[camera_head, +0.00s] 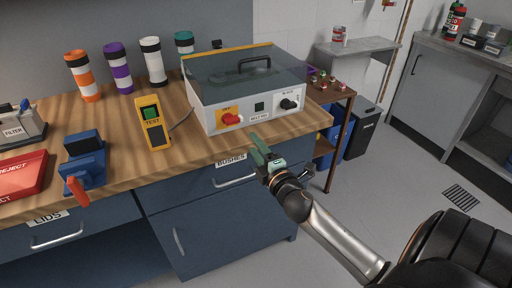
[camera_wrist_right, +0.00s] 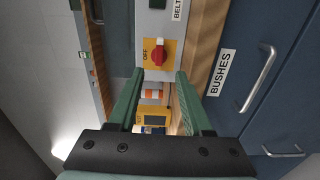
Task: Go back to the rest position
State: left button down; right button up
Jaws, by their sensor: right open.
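My right gripper (camera_head: 266,158) is in front of the bench's front edge, just below the grey machine (camera_head: 270,110) with its lid down. In the right wrist view its two green fingers (camera_wrist_right: 158,82) are apart, with nothing held between them. The machine's red switch (camera_head: 231,119) on a yellow plate shows beyond the fingertips in the right wrist view (camera_wrist_right: 157,54). My left gripper is in neither view.
Several capped tubes (camera_head: 121,68) stand at the back of the wooden bench. A yellow tester (camera_head: 153,122), a blue device (camera_head: 84,160) and a red reject tray (camera_head: 20,174) lie left of the machine. Drawers (camera_head: 218,172) are below. The floor (camera_head: 400,185) at right is open.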

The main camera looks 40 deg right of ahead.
dwell(0.3)
jog(key=s+a+f+m+g+y+p, duration=0.6)
jog(key=s+a+f+m, duration=0.7)
jog(key=s+a+f, duration=0.7)
jog(key=shift+s+a+g+y, duration=0.5)
jog(key=shift+s+g, duration=0.35)
jog(key=shift+g, duration=0.35)
jog(key=shift+f, duration=0.1)
